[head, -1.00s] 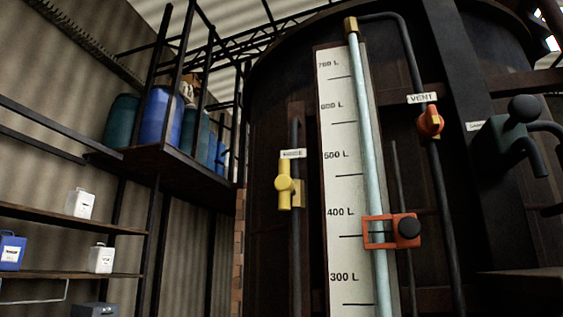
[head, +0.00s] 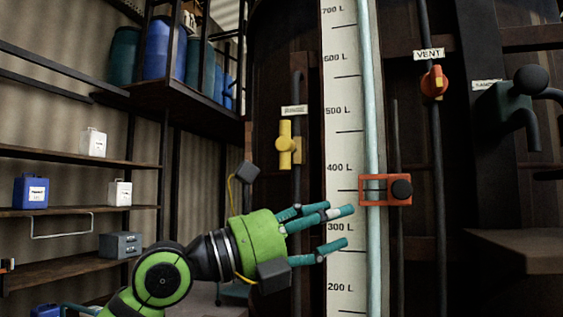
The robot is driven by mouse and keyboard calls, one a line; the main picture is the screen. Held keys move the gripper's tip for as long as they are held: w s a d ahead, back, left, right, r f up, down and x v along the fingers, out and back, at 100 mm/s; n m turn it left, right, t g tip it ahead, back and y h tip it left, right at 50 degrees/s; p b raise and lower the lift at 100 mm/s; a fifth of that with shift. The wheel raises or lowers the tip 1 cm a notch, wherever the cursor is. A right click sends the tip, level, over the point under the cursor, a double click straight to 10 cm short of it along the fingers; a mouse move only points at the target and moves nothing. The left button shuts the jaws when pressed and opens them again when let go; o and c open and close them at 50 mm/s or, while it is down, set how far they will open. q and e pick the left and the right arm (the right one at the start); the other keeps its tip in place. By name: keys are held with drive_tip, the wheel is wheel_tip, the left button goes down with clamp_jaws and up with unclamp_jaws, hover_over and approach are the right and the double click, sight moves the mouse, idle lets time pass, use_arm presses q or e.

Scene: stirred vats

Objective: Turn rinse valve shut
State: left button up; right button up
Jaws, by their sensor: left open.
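The yellow valve (head: 285,146) is on a dark upright pipe on the vat, left of the level scale. A small white label (head: 294,110) sits above it, too blurred to read surely. Its handle stands upright, in line with the pipe. My left gripper (head: 346,227), green with teal fingers, is in the head view below and right of the valve. Its fingers are spread, empty, and point right across the scale. It appears apart from the valve. My right gripper is not in view.
The level scale (head: 342,145) carries an orange slider with a black knob (head: 401,189), just above my fingertips. An orange vent valve (head: 434,83) and a dark sampling tap (head: 510,105) are to the right. Shelves with canisters (head: 33,190) stand left.

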sight(282, 143)
use_arm(q)
drive_tip(key=a+r+n+t+y, duration=0.3)
drive_tip(key=a+r+t+y, duration=0.6)
drive_tip(key=r, duration=0.4)
drive_tip(key=shift+g+y, duration=0.3)
drive_tip(key=shift+y, duration=0.4)
drive_tip(key=p+x, duration=0.5)
drive_tip(key=x, duration=0.1)
drive_tip(key=shift+w+f, duration=0.1)
drive_tip(key=shift+w, duration=0.3)
drive_tip(key=shift+c, duration=0.4)
drive_tip(key=shift+s, duration=0.1)
clamp_jaws()
